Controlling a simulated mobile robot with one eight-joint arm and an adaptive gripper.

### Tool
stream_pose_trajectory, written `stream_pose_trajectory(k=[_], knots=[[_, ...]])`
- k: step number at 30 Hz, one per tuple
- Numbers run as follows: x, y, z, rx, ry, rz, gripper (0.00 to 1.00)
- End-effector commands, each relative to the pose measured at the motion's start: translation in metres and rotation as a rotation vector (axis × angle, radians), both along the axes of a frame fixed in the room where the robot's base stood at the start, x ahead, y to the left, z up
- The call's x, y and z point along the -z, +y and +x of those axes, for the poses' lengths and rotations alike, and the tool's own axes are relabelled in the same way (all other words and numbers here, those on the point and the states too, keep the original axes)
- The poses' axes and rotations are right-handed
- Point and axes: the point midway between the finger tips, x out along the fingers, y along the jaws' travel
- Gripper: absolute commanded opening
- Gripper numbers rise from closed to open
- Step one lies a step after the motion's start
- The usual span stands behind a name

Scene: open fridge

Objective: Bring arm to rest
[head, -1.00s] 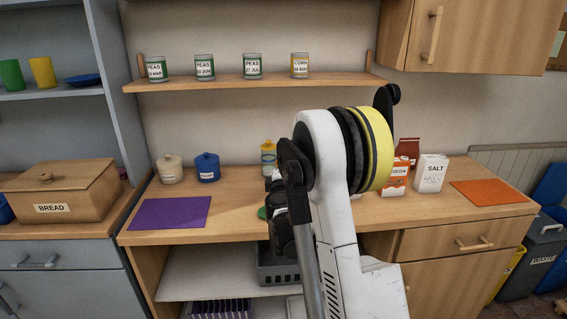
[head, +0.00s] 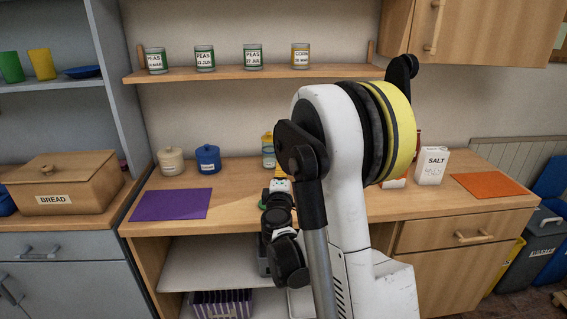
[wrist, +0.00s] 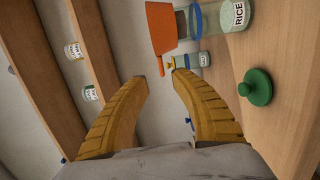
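My arm stands in front of the counter (head: 240,212) in the head view, folded at the elbow. My gripper (wrist: 157,72) shows in the wrist view with its two yellow fingers spread apart. Nothing is between the fingertips. In the head view my gripper is mostly hidden behind my arm; a bit of its yellow shows above the counter. A jar labelled RICE (wrist: 225,18), an orange scoop-like thing (wrist: 163,30) and a green knobbed lid (wrist: 256,86) lie beyond and to the right of the fingers in the wrist view, apart from them.
The counter holds a cream pot (head: 170,162), a blue pot (head: 207,160), a purple mat (head: 170,204), a salt box (head: 432,168) and an orange mat (head: 487,185). A bread box (head: 70,187) stands left.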

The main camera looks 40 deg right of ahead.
Motion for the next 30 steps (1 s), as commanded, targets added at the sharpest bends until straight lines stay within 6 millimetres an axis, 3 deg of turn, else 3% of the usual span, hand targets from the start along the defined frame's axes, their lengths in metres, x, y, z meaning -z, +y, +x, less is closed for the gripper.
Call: stream_pose_trajectory(k=[6,24,30], knots=[[0.000,0.013,-0.015,-0.001,0.000,0.000,0.31],[-0.001,0.014,-0.016,0.001,-0.002,0.007,0.31],[-0.020,0.029,-0.033,0.029,-0.047,0.193,0.31]])
